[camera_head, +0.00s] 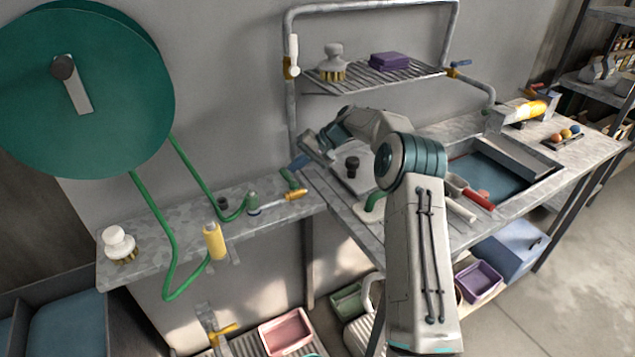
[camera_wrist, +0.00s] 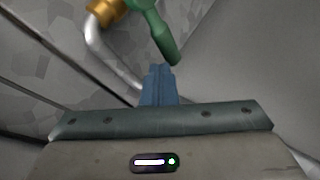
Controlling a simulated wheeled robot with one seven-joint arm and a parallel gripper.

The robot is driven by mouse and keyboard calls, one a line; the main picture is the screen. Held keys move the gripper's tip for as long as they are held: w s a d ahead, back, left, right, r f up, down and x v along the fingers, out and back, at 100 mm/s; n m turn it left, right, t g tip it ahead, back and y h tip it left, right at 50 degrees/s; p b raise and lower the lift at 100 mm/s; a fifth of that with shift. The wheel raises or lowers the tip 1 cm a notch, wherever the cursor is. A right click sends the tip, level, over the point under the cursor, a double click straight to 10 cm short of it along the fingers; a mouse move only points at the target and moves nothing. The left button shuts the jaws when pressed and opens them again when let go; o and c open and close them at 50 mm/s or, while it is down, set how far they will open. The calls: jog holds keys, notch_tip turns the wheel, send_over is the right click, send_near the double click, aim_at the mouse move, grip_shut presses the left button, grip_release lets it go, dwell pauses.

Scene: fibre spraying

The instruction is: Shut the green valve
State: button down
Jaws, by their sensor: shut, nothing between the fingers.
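The green valve shows as a green lever handle (camera_head: 289,177) beside a brass fitting (camera_head: 296,195), at the right end of the wall shelf in the head view. In the wrist view the green lever (camera_wrist: 160,32) slants down and right from the brass fitting (camera_wrist: 105,12). My gripper (camera_head: 299,163) is at the valve, its blue fingers shut and empty. In the wrist view the fingertips (camera_wrist: 158,68) are close to the lever's free end, just left of and below it. I cannot tell whether they touch. My arm hides part of the bench.
A large green hose reel (camera_head: 110,110) hangs on the wall, its green hose (camera_head: 172,255) looping down to a yellow nozzle (camera_head: 214,241). A grey pipe frame (camera_head: 290,110) rises behind the valve. The sink bench (camera_head: 425,235) lies to the right.

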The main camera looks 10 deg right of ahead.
jog(key=shift+a, duration=0.1)
dwell(0.4)
jog(key=v, duration=0.7)
jog(key=shift+d+b, duration=0.3)
jog(key=shift+r, duration=0.15)
